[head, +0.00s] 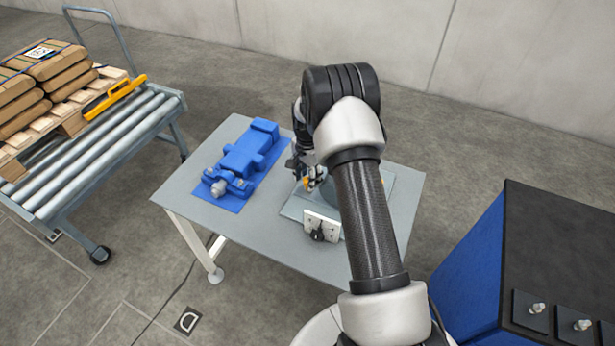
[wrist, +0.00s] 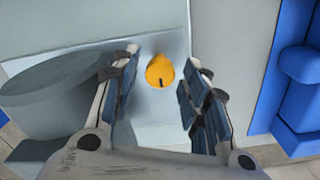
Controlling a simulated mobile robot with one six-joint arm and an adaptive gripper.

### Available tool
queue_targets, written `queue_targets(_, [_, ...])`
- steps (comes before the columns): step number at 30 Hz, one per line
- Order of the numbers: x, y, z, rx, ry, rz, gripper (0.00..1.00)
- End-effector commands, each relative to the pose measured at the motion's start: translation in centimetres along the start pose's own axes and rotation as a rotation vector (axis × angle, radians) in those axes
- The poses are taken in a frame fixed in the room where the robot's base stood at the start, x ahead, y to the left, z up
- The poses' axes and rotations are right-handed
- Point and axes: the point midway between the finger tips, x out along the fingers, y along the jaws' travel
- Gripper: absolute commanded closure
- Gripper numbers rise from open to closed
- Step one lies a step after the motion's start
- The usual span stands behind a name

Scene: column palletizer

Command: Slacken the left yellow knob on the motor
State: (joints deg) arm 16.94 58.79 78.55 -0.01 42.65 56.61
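The yellow knob (wrist: 160,70) is round with a short dark mark on its lower part. It sits on a light grey plate (wrist: 160,38) beside the grey, rounded motor body (wrist: 50,98) at the left of the wrist view. My gripper (wrist: 161,78) is open, with one finger on each side of the knob and visible gaps to it. In the head view my gripper (head: 308,174) is over the motor's base plate (head: 293,206), and a bit of yellow shows by its fingers. My arm hides much of the motor there, and no second knob is clear.
A blue machine part lies on a blue mat (head: 222,198) on the table's left (head: 262,235). A white bracket (head: 322,224) stands at the plate's front. A roller cart (head: 110,140) with sacks is at left, a dark-topped blue cabinet (head: 560,250) at right.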

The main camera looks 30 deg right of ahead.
Motion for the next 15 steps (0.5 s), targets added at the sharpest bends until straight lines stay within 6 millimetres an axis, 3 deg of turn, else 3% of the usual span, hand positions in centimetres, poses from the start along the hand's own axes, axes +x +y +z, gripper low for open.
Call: queue_targets(15, [-0.02, 0.00, 0.00, 0.000, 0.000, 0.000, 0.96])
